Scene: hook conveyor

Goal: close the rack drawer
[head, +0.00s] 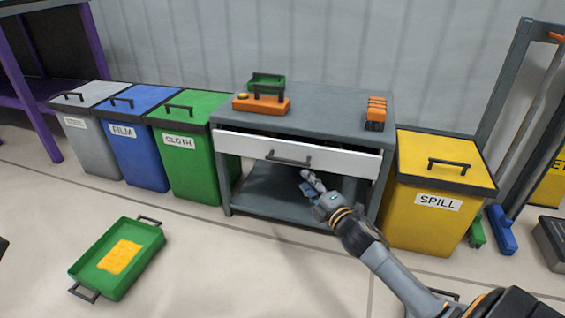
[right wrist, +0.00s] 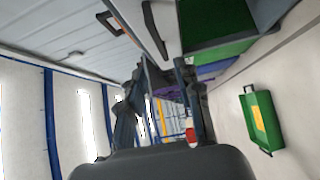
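The rack drawer has a white front (head: 345,160) with a dark bar handle (head: 288,159). It stands out a little from the grey rack (head: 330,112), with a dark gap above its front. My right gripper (head: 308,182) is just below and to the right of the handle, in front of the rack's open lower space. In the right wrist view, the handle (right wrist: 154,30) shows beyond the fingertips, and my right gripper (right wrist: 163,68) has a gap between its fingers with nothing held. My left gripper cannot be made out.
On the rack top stand a green-and-orange item (head: 264,95) and an orange block (head: 376,112). A yellow SPILL bin (head: 420,220) stands close on the right, a green CLOTH bin (head: 190,165) on the left. A green tray (head: 100,285) lies on the floor.

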